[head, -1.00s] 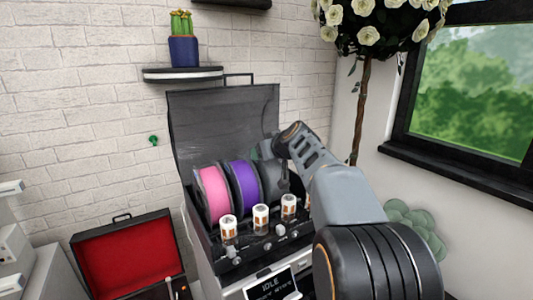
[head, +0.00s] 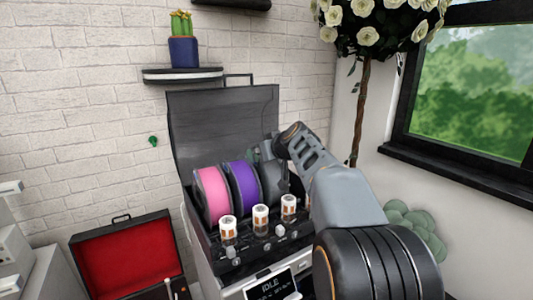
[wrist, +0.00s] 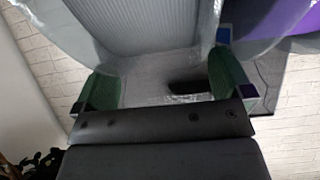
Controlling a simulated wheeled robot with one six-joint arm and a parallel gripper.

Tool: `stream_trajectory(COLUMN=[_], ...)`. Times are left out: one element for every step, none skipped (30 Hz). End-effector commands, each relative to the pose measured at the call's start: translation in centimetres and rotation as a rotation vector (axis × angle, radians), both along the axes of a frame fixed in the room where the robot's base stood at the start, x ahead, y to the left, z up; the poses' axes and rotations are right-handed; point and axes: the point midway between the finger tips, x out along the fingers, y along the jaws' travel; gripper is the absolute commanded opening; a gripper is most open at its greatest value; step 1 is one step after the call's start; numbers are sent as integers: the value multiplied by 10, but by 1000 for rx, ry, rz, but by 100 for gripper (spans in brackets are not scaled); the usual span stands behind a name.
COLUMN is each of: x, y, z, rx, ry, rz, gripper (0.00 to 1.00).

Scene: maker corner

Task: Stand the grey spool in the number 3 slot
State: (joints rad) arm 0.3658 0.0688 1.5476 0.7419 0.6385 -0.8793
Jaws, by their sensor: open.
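The grey spool (head: 270,181) stands upright in the dark spool box, to the right of the purple spool (head: 243,184) and partly hidden by my arm. My gripper (head: 268,152) is at the top of the grey spool. In the wrist view the grey spool (wrist: 150,25) fills the top middle, close to my gripper (wrist: 163,82), whose green-padded fingers are apart on either side. Whether the pads touch the spool I cannot tell. The purple spool (wrist: 264,20) shows at the upper right. The slot number and the spool's lower edge are hidden.
A pink spool (head: 211,194) stands left of the purple one. The box's raised lid (head: 222,120) is behind the spools. White-topped posts (head: 260,216) and a display (head: 270,288) are in front. A red-lined case (head: 125,258) lies open at lower left.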

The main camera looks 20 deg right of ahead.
Motion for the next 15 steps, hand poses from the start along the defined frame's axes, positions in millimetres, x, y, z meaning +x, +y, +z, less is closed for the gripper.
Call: stream_trajectory(x=[0, 0, 0, 0, -1, -3, -4, -7, -12, -15, -20, -27, -32, -38, -45], y=[0, 0, 0, 0, 0, 0, 0, -1, -2, -2, -3, -3, -4, -5, -6], z=[-1, -1, -4, -4, -4, -2, -1, 1, 4, 6, 8, 12, 15, 19, 22], rx=[1, 1, 2, 2, 1, 2, 1, 1, 1, 1, 1, 0, -1, -2, -2], ry=[2, 2, 9, 9, 8, 7, 6, 5, 3, 3, 2, 0, 1, -1, 0], rz=[2, 2, 3, 3, 2, 2, 1, 0, 0, 0, 0, -1, -1, -1, -1], gripper=[99, 99, 99, 99, 99, 99, 99, 99, 99, 99, 99, 99, 99, 99, 99])
